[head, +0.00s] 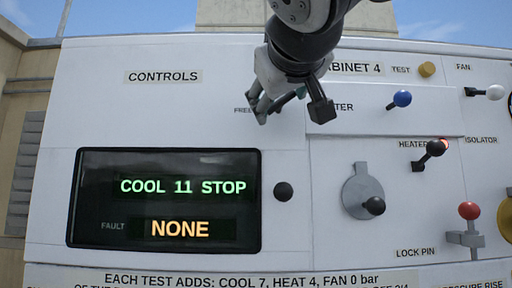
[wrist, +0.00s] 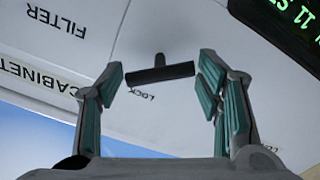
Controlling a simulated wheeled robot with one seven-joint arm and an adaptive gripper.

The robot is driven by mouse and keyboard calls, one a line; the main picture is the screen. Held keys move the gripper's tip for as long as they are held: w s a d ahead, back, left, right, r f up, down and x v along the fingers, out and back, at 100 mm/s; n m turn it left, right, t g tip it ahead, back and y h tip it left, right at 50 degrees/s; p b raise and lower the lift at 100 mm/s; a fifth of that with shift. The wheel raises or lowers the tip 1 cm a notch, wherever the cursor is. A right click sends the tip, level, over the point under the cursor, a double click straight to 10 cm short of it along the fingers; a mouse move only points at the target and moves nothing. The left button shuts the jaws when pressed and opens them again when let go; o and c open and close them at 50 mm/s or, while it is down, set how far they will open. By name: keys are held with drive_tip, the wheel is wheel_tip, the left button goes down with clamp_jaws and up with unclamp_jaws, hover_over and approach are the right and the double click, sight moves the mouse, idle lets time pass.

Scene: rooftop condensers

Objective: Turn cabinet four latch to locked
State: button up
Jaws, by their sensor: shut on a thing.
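The latch handle (wrist: 160,73) is a black crossbar on a short stem, seen in the wrist view against the white panel. It lies nearly level in that picture, close to an upside-down LOCK label (wrist: 148,97). My gripper (wrist: 161,80) has its teal-padded fingers at the two ends of the bar and is shut on it. In the head view my gripper (head: 291,108) is at the upper panel, left of the CABINET 4 label. It hides the latch there and partly covers a FREE label (head: 242,110).
A dark display (head: 165,198) reads COOL 11 STOP and fault NONE. A black knob (head: 283,191) sits beside it. To the right are a blue-knobbed lever (head: 402,98), a black-knobbed lever (head: 435,148), a grey rotary handle (head: 362,192) and a red-knobbed lever (head: 469,210).

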drive_tip(key=n, duration=0.3)
drive_tip(key=n+p, duration=0.1)
drive_tip(key=n, duration=0.1)
drive_tip(key=shift+d+r, duration=0.25)
drive_tip(key=n+p, duration=0.1)
drive_tip(key=n, duration=0.4)
drive_tip(key=shift+a+r+p, duration=0.1)
drive_tip(key=shift+r+p, duration=0.05)
drive_tip(key=shift+p, duration=0.2)
drive_tip(key=shift+n, duration=0.4)
drive_tip(key=o, duration=1)
drive_tip(key=shift+s+a+f, duration=0.1)
drive_tip(key=shift+f, duration=0.15)
drive_tip(key=s, duration=1.2)
